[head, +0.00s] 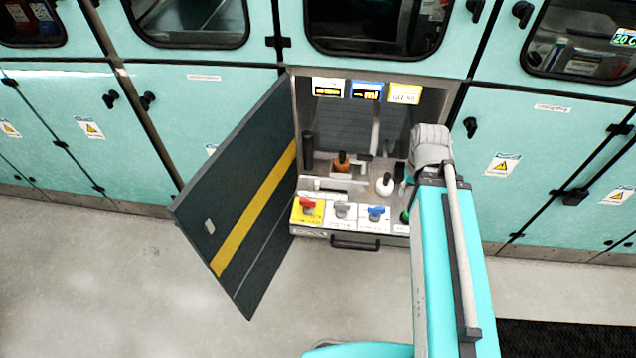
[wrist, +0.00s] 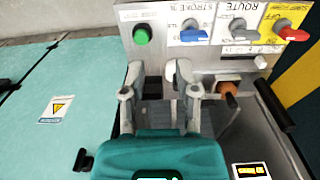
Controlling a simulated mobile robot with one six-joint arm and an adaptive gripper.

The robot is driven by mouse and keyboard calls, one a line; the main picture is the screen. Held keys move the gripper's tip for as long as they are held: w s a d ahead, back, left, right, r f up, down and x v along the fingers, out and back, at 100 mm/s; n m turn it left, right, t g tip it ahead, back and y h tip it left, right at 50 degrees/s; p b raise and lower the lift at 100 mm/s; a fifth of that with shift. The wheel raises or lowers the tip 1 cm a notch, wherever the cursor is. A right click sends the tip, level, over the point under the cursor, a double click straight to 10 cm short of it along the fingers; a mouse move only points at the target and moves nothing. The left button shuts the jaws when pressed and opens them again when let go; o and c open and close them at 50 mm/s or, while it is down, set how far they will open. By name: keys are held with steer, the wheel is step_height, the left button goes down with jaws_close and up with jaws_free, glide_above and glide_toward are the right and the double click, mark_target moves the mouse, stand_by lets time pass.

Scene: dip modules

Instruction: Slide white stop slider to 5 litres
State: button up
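A small white block (wrist: 261,62), which looks like the stop slider, sits beside a printed scale on the panel in the wrist view. In the head view it seems to be the small white piece (head: 318,184) behind the red knob. The scale figures are too small to read surely. My gripper (wrist: 160,72) is open, its two fingers apart, to the left of the block in the wrist view and not touching it. A white ball knob (head: 384,184) shows in the head view; in the wrist view it appears partly hidden near the right finger. My arm hides the gripper in the head view.
Red (head: 308,206), grey (head: 343,209) and blue (head: 376,212) knobs line the panel front. A green button (wrist: 142,34) is at its end. An orange-brown handle (head: 341,162) stands behind. The dark cabinet door (head: 250,190) hangs open at left.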

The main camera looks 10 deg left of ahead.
steer(key=shift+o, duration=1.2)
steer(key=shift+w, duration=0.1)
steer(key=b, duration=0.6)
glide_above(317, 182)
step_height(317, 182, down, 6)
steer(key=shift+r, duration=0.1)
steer(key=shift+f, duration=0.2)
step_height(317, 182, down, 13)
steer(key=b, duration=1.3)
steer(key=shift+f+b, duration=0.2)
steer(key=shift+b, duration=0.1)
